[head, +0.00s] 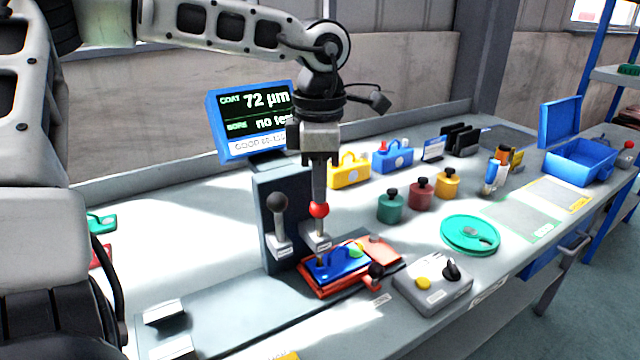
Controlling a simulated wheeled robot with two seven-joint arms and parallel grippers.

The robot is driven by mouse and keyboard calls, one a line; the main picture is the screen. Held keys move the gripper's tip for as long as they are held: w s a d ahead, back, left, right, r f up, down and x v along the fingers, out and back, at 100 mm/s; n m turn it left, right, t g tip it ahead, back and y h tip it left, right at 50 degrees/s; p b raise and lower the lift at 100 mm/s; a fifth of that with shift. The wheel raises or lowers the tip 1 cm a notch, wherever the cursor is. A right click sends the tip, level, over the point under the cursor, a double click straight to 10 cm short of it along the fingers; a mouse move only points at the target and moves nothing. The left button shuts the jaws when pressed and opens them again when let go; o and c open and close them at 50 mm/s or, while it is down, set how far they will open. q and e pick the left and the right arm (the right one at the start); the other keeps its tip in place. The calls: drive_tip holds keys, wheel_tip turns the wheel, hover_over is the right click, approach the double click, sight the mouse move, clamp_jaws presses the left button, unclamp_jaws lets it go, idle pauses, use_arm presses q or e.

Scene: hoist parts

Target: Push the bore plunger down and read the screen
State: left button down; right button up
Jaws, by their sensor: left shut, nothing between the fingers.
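The screen (250,118) stands on the bench in blue casing. It reads "COAT 72 µm" above a "BORE" line that starts "no te"; my arm hides its end. Below it, a grey stand (268,180) carries two plungers, a black-knobbed one (277,202) and a red-knobbed one (319,210). Their small labels are too small to read. My left gripper (319,200) points down, shut, with its tips at the top of the red knob; I cannot tell whether they touch. A blue part (335,264) lies in a red tray (312,290) under the plungers. My right gripper is out of view.
A grey control box (432,290) with yellow and black knobs stands right of the tray. Green, red and yellow weights (421,194), a green disc (470,235) and yellow and blue cases (348,172) stand farther right and back. A blue open bin (580,162) is far right.

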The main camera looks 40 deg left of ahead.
use_arm(q)
wheel_tip(320, 180, up, 7)
drive_tip(key=p, duration=0.4)
drive_tip(key=shift+f, duration=0.3)
idle(0.3)
